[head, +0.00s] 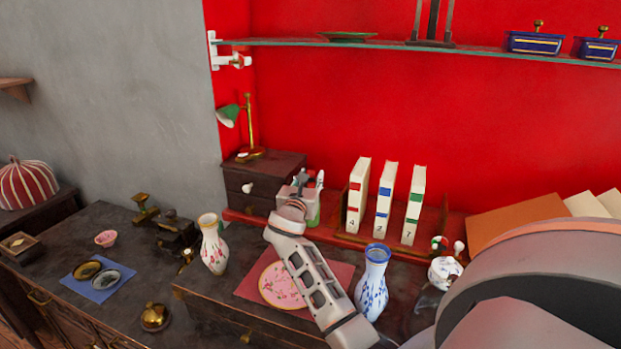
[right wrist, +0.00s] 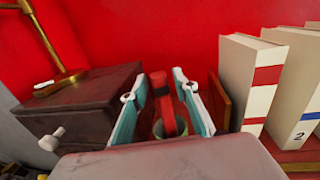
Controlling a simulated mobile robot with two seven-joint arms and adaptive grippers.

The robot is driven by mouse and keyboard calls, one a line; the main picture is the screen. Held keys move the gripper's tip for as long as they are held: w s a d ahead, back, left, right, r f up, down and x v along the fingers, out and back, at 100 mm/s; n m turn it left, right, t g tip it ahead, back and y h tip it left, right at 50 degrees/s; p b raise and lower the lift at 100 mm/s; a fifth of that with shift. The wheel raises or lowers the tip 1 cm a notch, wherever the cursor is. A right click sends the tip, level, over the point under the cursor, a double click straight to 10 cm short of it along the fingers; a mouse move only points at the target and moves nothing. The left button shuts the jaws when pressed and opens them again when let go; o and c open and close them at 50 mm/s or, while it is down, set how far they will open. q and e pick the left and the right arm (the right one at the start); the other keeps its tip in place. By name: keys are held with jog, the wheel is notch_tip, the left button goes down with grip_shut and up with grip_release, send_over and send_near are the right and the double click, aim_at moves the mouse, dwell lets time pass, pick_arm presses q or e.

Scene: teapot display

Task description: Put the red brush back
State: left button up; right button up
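The red brush (right wrist: 162,103) stands upright between the fingers of my right gripper (right wrist: 160,95) in the right wrist view. Its lower part is at a round green-rimmed holder (right wrist: 182,126); whether it rests on the bottom is hidden. The fingers are spread, with a gap on each side of the brush. In the head view my right gripper (head: 300,186) is at the pale green holder (head: 313,210) by the red back wall and partly covers it. My left gripper is not in view.
A small dark drawer box (right wrist: 85,100) stands left of the holder, with a brass lamp (head: 247,130) on it. Upright books (head: 384,203) stand to the right. A blue-and-white vase (head: 373,285) and a floral vase (head: 213,245) flank my right arm. A glass shelf (head: 390,44) runs above.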

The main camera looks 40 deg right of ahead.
jog(key=v, duration=1.2)
jog(key=shift+r, duration=0.25)
jog(key=shift+f, duration=0.1)
